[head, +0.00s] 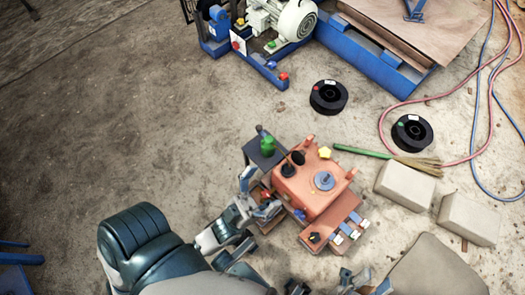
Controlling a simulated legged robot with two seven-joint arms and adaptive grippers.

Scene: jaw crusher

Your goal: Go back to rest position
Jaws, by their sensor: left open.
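The orange-red jaw crusher (308,188) stands in the lower middle of the head view, with a grey round part on its top. My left gripper (257,196) is at the crusher's left side, its jaws open. I cannot tell whether it touches the machine. My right gripper (358,283) shows only partly at the bottom edge, below the crusher, and I cannot tell its jaw state.
A dark shelf with a green object (267,145) adjoins the crusher's upper left. A broom (415,163), pale blocks (405,186) and black spools (328,97) lie to the right and above. A motor (296,21) stands at the top. The left floor is mostly clear.

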